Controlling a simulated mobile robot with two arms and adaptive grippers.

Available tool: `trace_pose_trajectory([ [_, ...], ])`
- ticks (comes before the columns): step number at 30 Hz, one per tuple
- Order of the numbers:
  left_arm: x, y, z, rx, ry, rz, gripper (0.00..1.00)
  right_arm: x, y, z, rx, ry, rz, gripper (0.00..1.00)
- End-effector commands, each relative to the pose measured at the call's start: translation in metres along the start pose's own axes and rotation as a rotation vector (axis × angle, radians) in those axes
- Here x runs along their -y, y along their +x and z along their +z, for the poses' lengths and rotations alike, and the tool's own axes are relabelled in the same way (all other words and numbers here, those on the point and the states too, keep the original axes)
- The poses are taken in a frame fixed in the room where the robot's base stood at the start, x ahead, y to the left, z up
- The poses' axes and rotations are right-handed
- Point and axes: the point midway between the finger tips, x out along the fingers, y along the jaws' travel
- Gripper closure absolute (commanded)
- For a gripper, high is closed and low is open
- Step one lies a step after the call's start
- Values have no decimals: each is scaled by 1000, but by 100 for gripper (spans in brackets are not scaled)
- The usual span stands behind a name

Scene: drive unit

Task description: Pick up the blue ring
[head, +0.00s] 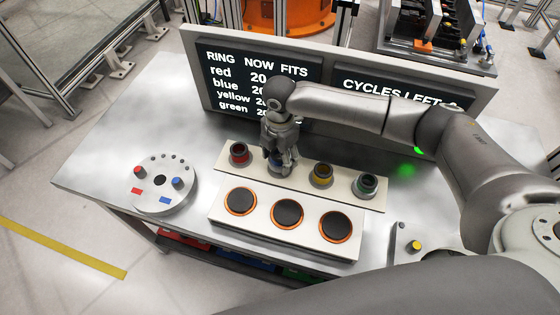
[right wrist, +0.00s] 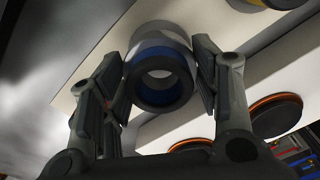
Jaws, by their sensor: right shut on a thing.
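The blue ring (right wrist: 181,93) is a dark, hollow cylinder with a blue band, seen large in the right wrist view. My right gripper (right wrist: 164,80) has a finger on each side of it and is shut on it. In the head view, my right gripper (head: 281,165) points down at the white strip, over the second place from the left, and mostly hides the blue ring. I cannot tell whether the ring is lifted off the strip. My left gripper does not show.
The white strip (head: 300,182) also holds a red ring (head: 239,153), a yellow ring (head: 321,175) and a green ring (head: 367,185). In front are three black pads with orange rims (head: 287,213). A round grey dial plate (head: 162,187) stands left. A display panel (head: 330,80) rises behind.

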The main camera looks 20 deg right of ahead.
Motion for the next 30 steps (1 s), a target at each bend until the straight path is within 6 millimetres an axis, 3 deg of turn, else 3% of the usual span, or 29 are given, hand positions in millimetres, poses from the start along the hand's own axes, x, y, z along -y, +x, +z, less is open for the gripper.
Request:
trace_pose_trajectory([
  [1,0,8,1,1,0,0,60,0,-8,1,1,-1,7,82],
  [11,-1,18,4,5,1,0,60,52,-67,7,4,-1,6,82],
  [21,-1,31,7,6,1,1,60,113,-92,13,3,1,4,82],
  [30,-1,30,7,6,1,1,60,137,-108,14,1,1,2,82],
])
